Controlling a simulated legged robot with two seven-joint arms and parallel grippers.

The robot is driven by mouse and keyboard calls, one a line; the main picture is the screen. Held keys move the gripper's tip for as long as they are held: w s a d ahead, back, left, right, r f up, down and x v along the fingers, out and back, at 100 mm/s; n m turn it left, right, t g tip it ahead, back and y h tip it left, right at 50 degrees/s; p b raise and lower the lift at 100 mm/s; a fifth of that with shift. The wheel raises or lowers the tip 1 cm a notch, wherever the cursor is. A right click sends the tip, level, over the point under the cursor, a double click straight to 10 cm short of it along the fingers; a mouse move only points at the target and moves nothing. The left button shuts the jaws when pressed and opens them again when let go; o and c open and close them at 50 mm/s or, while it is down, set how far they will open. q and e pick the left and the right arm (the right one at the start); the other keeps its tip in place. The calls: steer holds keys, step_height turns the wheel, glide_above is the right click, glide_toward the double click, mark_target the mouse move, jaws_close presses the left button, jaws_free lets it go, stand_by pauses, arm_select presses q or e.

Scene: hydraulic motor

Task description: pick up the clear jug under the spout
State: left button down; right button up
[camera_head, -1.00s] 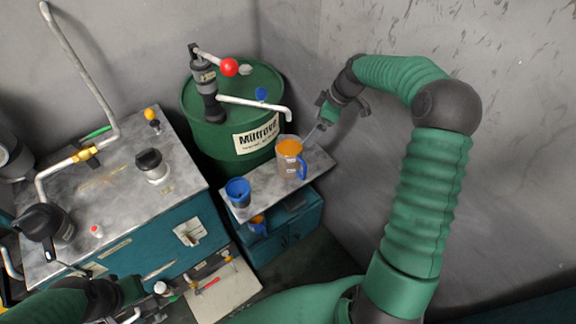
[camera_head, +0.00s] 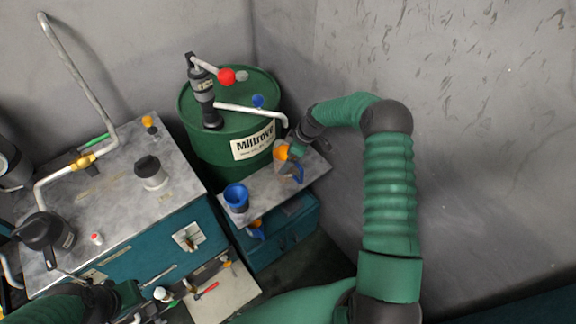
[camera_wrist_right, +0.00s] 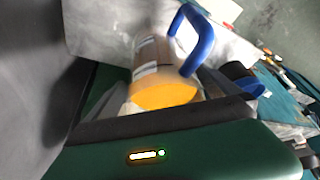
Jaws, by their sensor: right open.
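The clear jug (camera_head: 284,164), with an orange top and a blue handle, stands on the small grey shelf beside the green barrel, just below the spout end (camera_head: 284,121). My right gripper (camera_head: 294,153) is at the jug's right side and partly covers it. In the right wrist view the jug (camera_wrist_right: 160,75) sits between the open fingers (camera_wrist_right: 165,95), its handle pointing up and right. Whether the fingers touch it cannot be told. My left gripper (camera_head: 135,302) is low at the left, by the teal cabinet, its fingers unclear.
A blue cup (camera_head: 236,197) stands on the shelf (camera_head: 262,194) left of the jug. The green barrel (camera_head: 228,140) carries a pump with a red-knobbed lever (camera_head: 226,76). A grey wall is close behind my right arm. Loose tools lie on a low tray (camera_head: 225,295).

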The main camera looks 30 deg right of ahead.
steer(key=shift+s+a+r, duration=0.1)
steer(key=shift+r, duration=0.05)
steer(key=c, duration=1.9)
steer(key=shift+c, duration=0.4)
steer(key=shift+r, duration=0.1)
